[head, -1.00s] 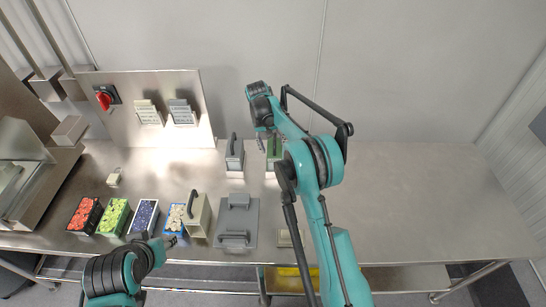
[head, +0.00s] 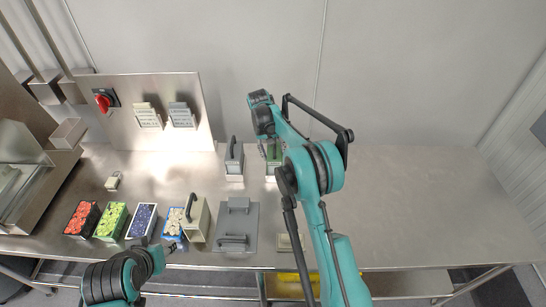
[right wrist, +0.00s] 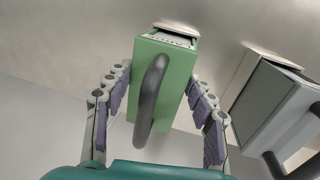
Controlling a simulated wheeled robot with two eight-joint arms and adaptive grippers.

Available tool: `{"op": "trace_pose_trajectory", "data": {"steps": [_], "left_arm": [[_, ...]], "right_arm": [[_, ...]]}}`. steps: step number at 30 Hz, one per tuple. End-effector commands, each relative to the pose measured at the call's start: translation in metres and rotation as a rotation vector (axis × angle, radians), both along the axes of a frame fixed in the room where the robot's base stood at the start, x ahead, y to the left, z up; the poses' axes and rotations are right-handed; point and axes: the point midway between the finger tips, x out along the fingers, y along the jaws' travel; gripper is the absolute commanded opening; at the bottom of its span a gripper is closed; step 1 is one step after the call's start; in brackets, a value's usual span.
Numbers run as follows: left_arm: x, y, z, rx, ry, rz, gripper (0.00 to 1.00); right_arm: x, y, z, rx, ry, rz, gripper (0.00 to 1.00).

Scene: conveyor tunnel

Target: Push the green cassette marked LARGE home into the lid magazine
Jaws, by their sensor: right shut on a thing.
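The green cassette (head: 273,154) stands upright at the back of the bench, partly hidden by my right arm. In the right wrist view the green cassette (right wrist: 172,82) shows its black bar handle. My right gripper (right wrist: 160,112) is shut on the cassette, with one purple-padded finger along each side. A pale housing (right wrist: 177,27), which looks like the lid magazine, is at the cassette's far end. I cannot tell how deep the cassette sits. My left gripper (head: 169,247) is at the bench's front edge; its jaws are too small to read.
A grey cassette (head: 234,156) stands close left of the green one. A grey plate with handles (head: 237,222), a beige handled box (head: 198,220) and several bins of coloured pieces (head: 110,221) stand front left. The bench's right side (head: 420,205) is clear.

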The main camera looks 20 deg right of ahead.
Motion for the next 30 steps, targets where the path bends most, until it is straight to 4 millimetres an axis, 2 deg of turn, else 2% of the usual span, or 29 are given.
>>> {"op": "trace_pose_trajectory", "data": {"steps": [2,22,30], "left_arm": [[0.0,0.0,0.001,0.0,0.0,0.0,0.4],[0.0,0.0,0.018,0.0,0.0,0.0,0.4],[0.0,0.0,0.018,0.0,0.0,0.0,0.4]], "right_arm": [[0.0,0.0,0.001,0.0,0.0,0.0,0.0],[0.0,-0.001,0.029,-0.002,0.0,-0.002,0.0],[0.0,-0.001,0.03,-0.002,0.0,-0.002,0.0]]}}
